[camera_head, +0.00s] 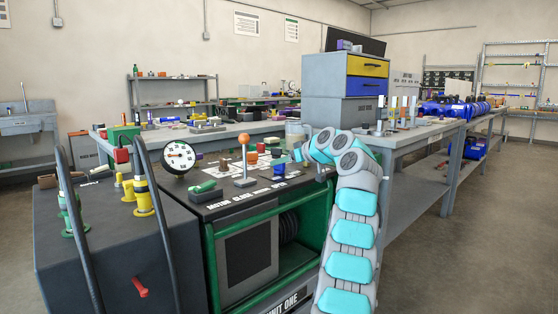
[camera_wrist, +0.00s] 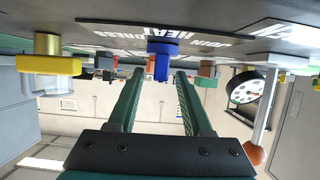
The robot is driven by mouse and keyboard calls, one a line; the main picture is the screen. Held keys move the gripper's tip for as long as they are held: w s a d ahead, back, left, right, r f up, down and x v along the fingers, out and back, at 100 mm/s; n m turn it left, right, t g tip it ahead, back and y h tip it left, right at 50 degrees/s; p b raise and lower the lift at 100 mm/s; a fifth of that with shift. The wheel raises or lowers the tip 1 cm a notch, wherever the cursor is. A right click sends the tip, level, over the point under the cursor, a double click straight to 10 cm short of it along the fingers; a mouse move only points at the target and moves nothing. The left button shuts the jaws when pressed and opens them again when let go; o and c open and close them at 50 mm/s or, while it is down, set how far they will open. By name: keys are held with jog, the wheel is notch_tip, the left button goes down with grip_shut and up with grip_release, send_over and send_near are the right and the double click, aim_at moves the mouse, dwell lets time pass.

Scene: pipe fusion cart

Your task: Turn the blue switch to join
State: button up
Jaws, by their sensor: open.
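The blue switch (camera_wrist: 161,64) sits on the dark panel (camera_wrist: 110,30) in the wrist view, where the panel is upside down at the top. In the head view the blue switch (camera_head: 279,170) is small on the panel, beside my arm's end; the fingers are hard to make out there.
On the cart's top (camera_head: 110,240) stand an orange-knobbed lever (camera_head: 244,158), a round gauge (camera_head: 180,157), a green switch (camera_head: 204,187) and yellow fittings (camera_head: 143,197). The lever's orange knob (camera_wrist: 253,153) is right of my gripper in the wrist view. A cluttered workbench (camera_head: 400,140) stands behind.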

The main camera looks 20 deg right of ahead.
jog(key=shift+x, duration=0.85)
grip_shut()
